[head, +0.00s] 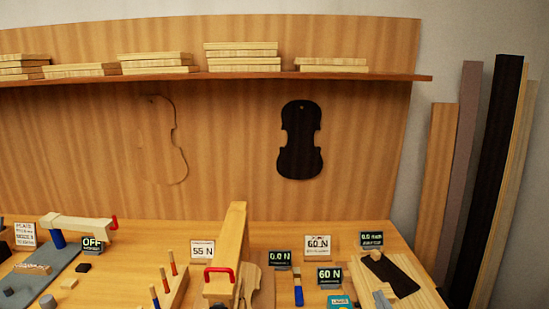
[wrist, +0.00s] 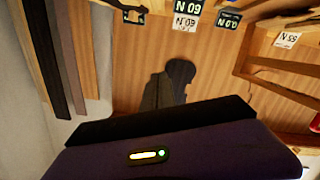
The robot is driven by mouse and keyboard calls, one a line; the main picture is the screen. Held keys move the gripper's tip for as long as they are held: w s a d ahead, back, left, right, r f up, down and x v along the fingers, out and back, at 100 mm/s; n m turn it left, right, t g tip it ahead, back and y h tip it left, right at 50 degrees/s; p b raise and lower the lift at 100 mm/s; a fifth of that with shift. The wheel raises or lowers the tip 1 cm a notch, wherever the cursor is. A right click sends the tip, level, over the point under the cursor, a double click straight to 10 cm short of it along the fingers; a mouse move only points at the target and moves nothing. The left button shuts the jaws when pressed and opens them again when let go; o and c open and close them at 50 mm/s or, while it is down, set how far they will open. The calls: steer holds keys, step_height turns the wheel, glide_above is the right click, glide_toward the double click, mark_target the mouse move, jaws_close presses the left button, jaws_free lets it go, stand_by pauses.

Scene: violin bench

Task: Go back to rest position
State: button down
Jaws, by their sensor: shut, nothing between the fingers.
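My gripper (wrist: 163,78) shows in the wrist view as grey fingers close together in front of a dark purple housing with a small lit strip. It is shut and empty, apart from the bench, with the back panel behind it. A dark violin-shaped template (wrist: 184,72) on that panel is partly hidden behind the fingers. The head view shows the same template (head: 301,140) hanging whole on the panel. I cannot make out my gripper in the head view.
The workbench (head: 330,238) holds several number signs, a wooden post (head: 232,235), a red-handled clamp (head: 220,274) and a board with a dark piece (head: 390,273). A shelf (head: 215,76) with wood stacks runs above. Tall planks (head: 497,180) lean at the right.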

steer(key=s+a+f+m+b, duration=0.2)
steer(key=s, duration=2)
steer(key=s+a+f+m+g+b, duration=0.1)
steer(key=s+a+f+b, duration=0.1)
steer(key=s, duration=2)
steer(key=shift+s+a+f+m+g+y, duration=0.2)
steer(key=shift+s+f+m+g+y, duration=0.1)
steer(key=shift+s+m+y, duration=0.1)
